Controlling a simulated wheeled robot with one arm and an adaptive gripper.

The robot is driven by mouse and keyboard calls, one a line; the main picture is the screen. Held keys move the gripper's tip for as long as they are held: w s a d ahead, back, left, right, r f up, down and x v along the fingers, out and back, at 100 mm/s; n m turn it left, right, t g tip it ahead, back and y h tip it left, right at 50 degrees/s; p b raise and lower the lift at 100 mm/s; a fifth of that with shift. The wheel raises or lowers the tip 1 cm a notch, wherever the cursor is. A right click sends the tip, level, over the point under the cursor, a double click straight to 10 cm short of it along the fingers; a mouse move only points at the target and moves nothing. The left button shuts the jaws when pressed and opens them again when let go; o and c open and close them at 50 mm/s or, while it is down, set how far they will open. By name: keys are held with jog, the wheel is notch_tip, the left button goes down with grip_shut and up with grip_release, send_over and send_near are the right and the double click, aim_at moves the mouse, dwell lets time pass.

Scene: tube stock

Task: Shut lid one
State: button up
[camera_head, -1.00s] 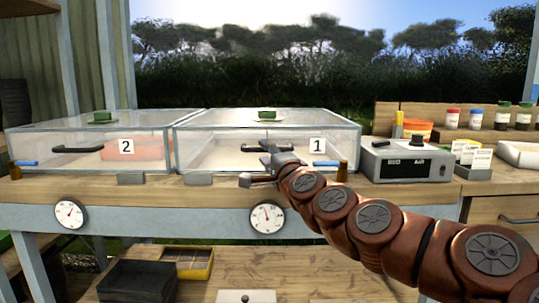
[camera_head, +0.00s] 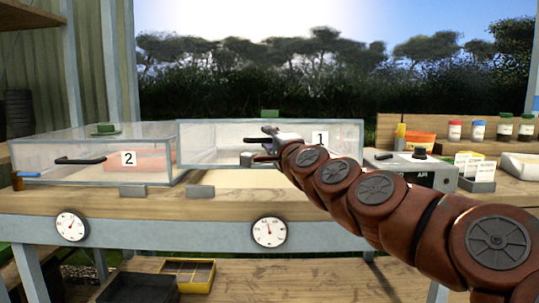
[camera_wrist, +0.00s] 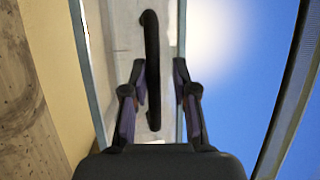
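Lid one (camera_head: 215,142) is the clear-panelled cover marked with label 1 (camera_head: 320,138). It stands partly raised, with a gap between its front lower edge and the bench, where a pale floor (camera_head: 255,178) shows. Its black bar handle (camera_wrist: 152,60) runs between the two fingers of my gripper (camera_wrist: 158,72) in the wrist view. The fingers are apart, with a visible space between the right finger and the bar. In the head view my gripper (camera_head: 262,147) is at the lid's front, and hides most of the handle.
Lid two (camera_head: 45,152), with label 2 (camera_head: 128,158), is shut at the left. A grey instrument (camera_head: 425,172) and several small jars (camera_head: 477,130) stand to the right.

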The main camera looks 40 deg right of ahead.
jog(key=shift+r, duration=1.6)
jog(key=shift+s, duration=0.1)
